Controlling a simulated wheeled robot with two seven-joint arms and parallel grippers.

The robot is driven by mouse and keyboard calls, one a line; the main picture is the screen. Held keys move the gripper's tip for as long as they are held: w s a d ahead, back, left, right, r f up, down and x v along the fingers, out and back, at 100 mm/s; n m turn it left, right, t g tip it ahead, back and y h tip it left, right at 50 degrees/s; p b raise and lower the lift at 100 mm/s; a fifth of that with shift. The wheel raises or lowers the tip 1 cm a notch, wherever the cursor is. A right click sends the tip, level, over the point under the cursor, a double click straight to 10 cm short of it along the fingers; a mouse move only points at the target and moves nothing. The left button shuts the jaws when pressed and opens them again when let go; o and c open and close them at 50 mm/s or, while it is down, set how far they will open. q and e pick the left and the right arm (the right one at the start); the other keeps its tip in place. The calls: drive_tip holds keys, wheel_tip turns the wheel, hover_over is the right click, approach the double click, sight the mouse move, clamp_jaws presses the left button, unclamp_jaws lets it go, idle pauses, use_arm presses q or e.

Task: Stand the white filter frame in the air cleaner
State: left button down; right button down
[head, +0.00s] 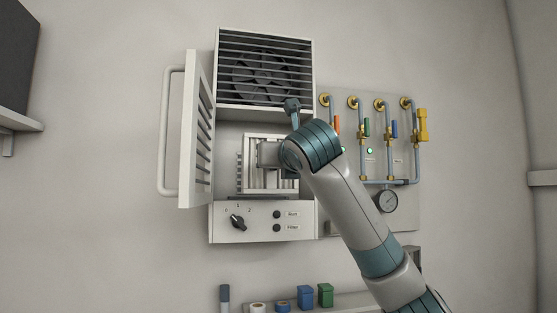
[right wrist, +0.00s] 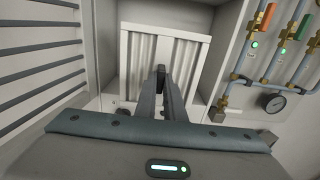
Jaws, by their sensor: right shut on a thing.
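The air cleaner (head: 307,226) is a light grey wall box with a fan grille on top, an open middle compartment and a control panel below. Its louvred door (head: 198,130) stands open to the left. The white filter frame (head: 255,181), with pleats, is upright in the opening of the middle compartment; it also shows in the right wrist view (right wrist: 138,62). My right gripper (right wrist: 161,75) is shut on the frame's near side, and its arm hides the right part of the frame in the head view. I cannot tell whether the frame touches the compartment floor. My left gripper is not in view.
To the right is a panel with blue pipes, coloured valves and a gauge (head: 387,201). Below is a shelf (head: 345,301) with a blue box (head: 305,297), a green box (head: 325,295) and tape rolls. A dark object on a shelf (head: 18,121) is at far left.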

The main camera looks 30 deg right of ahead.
drive_tip(key=shift+p+x, duration=0.8)
drive_tip(key=shift+x, duration=2.4)
drive_tip(key=shift+w+d+p, duration=0.1)
drive_tip(key=shift+w+p, duration=0.25)
drive_tip(key=shift+p, duration=0.05)
drive_tip(key=shift+f+p+x, duration=0.15)
drive_tip(key=shift+p+x, duration=0.7)
drive_tip(key=shift+x, duration=0.15)
drive_tip(key=shift+f+p+x, duration=0.2)
drive_tip(key=shift+p+x, duration=0.6)
drive_tip(key=shift+x, duration=0.2)
drive_tip(key=shift+s+f, duration=0.1)
drive_tip(key=shift+f, duration=0.4)
drive_tip(key=c, duration=1.3)
unclamp_jaws()
drive_tip(key=shift+s, duration=0.15)
